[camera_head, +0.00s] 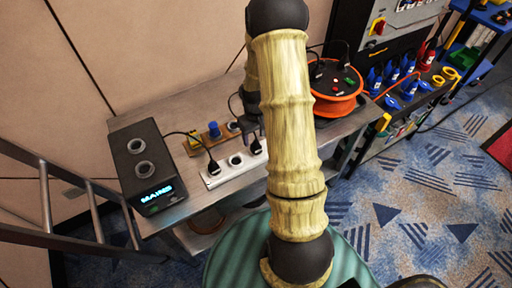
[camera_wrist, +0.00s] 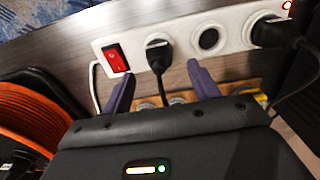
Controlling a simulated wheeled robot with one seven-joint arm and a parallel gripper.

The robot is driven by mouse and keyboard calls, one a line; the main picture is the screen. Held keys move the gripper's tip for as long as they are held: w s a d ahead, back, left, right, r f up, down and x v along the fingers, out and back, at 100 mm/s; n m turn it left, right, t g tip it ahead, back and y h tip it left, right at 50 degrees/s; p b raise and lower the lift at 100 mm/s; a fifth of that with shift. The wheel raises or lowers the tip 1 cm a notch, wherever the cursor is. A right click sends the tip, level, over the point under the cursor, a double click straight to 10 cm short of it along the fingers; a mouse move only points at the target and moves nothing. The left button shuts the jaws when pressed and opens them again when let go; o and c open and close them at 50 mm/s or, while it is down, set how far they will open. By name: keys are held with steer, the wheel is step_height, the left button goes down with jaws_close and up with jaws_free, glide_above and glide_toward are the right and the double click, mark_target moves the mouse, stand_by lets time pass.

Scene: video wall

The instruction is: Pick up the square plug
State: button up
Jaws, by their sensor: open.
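A white power strip (camera_head: 228,173) lies on the metal bench; it also shows in the wrist view (camera_wrist: 184,39). A black plug with a squarish body (camera_wrist: 158,54) sits in the socket beside the red switch (camera_wrist: 116,58); it shows in the head view (camera_head: 256,147). A second black plug (camera_wrist: 270,31) sits at the other end, also in the head view (camera_head: 213,168). An empty socket (camera_wrist: 209,39) is between them. My gripper (camera_wrist: 160,70) is open and empty, with its purple fingers on either side of the squarish plug, apart from it. I cannot tell its height above the strip.
A wooden board (camera_head: 202,140) with a blue knob (camera_head: 213,129) lies behind the strip. A black box with a lit display (camera_head: 146,167) stands left. An orange cable reel (camera_head: 340,105) is right of my arm. Cables trail from both plugs.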

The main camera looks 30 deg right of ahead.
mark_target(256, 142)
steer(key=shift+f+p, duration=0.65)
steer(key=shift+f, duration=1.9)
steer(key=c, duration=1.2)
steer(key=shift+o, duration=0.2)
steer(key=shift+r, duration=0.1)
step_height(256, 142, up, 10)
steer(key=shift+f+b, duration=0.1)
steer(key=shift+b, duration=0.55)
steer(key=shift+d, duration=0.1)
